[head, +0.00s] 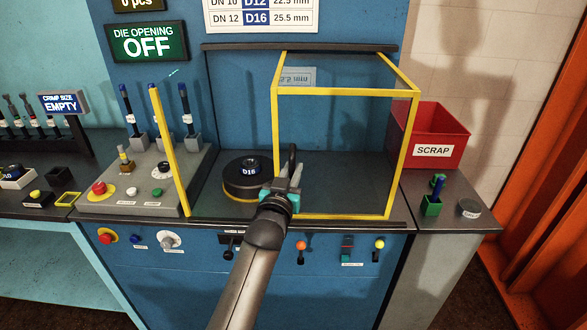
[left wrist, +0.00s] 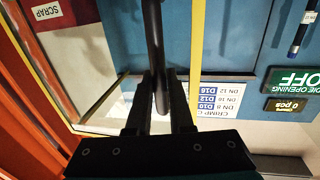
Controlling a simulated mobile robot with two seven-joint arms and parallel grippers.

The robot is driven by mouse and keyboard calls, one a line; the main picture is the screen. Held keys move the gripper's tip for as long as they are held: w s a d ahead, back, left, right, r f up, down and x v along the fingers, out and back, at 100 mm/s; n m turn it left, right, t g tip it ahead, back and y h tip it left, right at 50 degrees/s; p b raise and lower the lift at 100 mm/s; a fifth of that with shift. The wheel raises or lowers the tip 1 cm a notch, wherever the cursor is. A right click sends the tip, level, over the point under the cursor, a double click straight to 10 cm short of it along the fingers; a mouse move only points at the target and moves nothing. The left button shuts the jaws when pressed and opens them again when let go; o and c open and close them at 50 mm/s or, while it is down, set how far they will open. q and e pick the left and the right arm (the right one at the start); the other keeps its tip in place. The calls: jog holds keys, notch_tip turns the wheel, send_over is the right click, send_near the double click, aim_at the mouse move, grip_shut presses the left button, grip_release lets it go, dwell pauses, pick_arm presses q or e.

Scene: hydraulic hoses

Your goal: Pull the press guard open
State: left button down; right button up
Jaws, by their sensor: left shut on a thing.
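The press guard (head: 345,92) is a clear-sided box with a yellow frame, over the right part of the blue press's bed. Its dark upright handle (head: 292,158) is at the guard's front left. My left gripper (head: 284,186) is shut on this handle; the left wrist view shows the dark bar (left wrist: 155,40) between the fingers (left wrist: 160,105). A yellow post (head: 172,150) stands apart at the left of the bed. Between post and guard, a round black D16 die (head: 246,178) sits uncovered. My right gripper is in neither view.
A grey control box (head: 145,180) with buttons and blue-topped tools is left of the bed. A red scrap bin (head: 437,132) and a small green holder (head: 432,205) stand at the right. Knobs, including an orange one (head: 301,246), line the press front below.

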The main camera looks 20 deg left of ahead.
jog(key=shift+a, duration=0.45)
pick_arm(q)
jog(key=c, duration=0.8)
grip_release()
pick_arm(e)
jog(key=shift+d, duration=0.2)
pick_arm(q)
jog(key=shift+s, duration=0.1)
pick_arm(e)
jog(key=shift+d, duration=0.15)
pick_arm(q)
jog(key=shift+s+d, duration=0.1)
jog(key=shift+s, duration=0.2)
jog(key=s+d+p, duration=0.1)
jog(key=s, duration=1.3)
jog(key=shift+s, duration=0.2)
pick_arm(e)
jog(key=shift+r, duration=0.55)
